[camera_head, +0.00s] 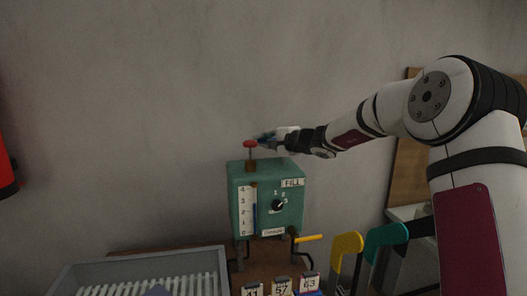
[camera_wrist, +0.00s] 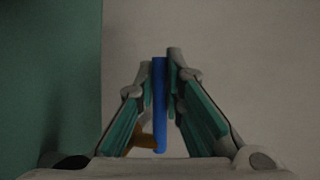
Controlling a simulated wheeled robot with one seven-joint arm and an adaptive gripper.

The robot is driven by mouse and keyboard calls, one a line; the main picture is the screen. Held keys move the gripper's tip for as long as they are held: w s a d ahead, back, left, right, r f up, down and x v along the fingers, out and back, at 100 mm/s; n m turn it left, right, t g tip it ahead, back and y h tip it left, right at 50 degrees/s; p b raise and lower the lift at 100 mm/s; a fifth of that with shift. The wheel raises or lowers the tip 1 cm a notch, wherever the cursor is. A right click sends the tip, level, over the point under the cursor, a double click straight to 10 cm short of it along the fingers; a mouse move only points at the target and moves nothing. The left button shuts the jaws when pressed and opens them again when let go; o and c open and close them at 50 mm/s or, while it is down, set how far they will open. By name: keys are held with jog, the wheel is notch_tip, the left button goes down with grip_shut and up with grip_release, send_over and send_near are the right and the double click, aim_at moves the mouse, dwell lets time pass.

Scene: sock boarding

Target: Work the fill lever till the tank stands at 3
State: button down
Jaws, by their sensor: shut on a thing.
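The teal fill unit (camera_head: 240,170) stands at the centre of the head view, with a FILL label (camera_head: 292,183) and a small black dial (camera_head: 278,205). A red knob (camera_head: 250,143) tops an upright rod on the unit. My gripper (camera_head: 266,138) is just right of the knob; contact is unclear. In the wrist view my gripper (camera_wrist: 160,75) is shut on a narrow blue thing (camera_wrist: 159,110), which I cannot identify.
A grey slatted tray (camera_head: 150,256) lies at the lower left. A yellow handle (camera_head: 309,238) sticks out right of the unit. Numbered cards (camera_head: 281,287) stand in front. Yellow (camera_head: 347,243) and teal (camera_head: 385,235) frames stand lower right. The wall above is clear.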

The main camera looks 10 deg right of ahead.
jog(key=shift+w+m+t+h+b, duration=0.4)
jog(key=shift+m+h+b, duration=0.3)
jog(key=shift+b, duration=1.4)
jog(key=shift+s, duration=0.1)
jog(key=c, duration=1.7)
grip_release()
jog(key=shift+o, duration=0.2)
jog(key=v, duration=1.2)
jog(key=shift+a+r, duration=0.1)
jog(key=shift+a, duration=0.05)
